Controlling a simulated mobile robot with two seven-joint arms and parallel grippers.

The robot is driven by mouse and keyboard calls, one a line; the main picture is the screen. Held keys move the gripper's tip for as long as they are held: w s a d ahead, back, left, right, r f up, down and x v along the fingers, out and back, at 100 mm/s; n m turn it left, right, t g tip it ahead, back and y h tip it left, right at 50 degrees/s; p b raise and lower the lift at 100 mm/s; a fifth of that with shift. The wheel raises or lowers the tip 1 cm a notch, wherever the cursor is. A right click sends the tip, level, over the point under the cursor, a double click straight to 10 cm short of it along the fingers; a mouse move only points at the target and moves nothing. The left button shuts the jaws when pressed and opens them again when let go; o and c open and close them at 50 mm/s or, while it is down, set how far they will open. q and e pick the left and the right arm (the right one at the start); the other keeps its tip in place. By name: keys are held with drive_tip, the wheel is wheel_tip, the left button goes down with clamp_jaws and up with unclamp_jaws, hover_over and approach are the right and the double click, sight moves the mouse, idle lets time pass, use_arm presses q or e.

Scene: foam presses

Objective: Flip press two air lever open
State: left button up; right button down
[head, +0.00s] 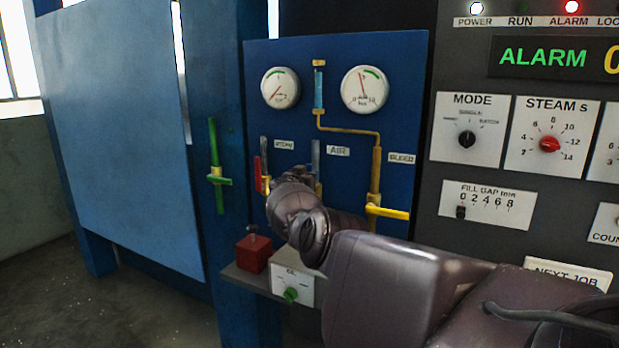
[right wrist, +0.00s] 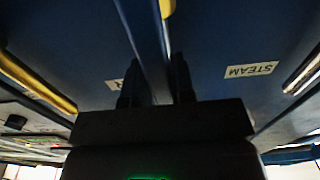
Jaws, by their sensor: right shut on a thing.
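The air valve's blue lever (right wrist: 143,38) shows in the right wrist view as a long bar running between my fingers. My right gripper (right wrist: 157,78) is shut on it, with a finger on each side. A yellow fitting (right wrist: 167,8) is at the top of that view. In the head view, my right arm reaches in from the right and hides the lever and most of the gripper. The AIR label (head: 338,151) is just right of the valve's pipe (head: 316,155). No press number is readable. My left gripper is not in view.
A red lever (head: 257,176) is close left of the air valve, and a yellow lever (head: 387,212) sticks out to its right. A green lever (head: 215,170) stands farther left. A red box (head: 254,253) and a white button box (head: 293,289) sit below the panel (head: 345,80).

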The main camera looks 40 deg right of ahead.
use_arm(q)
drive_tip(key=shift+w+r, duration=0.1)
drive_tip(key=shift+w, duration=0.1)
use_arm(e)
drive_tip(key=c, duration=1)
unclamp_jaws()
drive_tip(key=shift+o, duration=0.2)
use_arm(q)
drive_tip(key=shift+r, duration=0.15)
use_arm(e)
drive_tip(key=shift+a, duration=0.1)
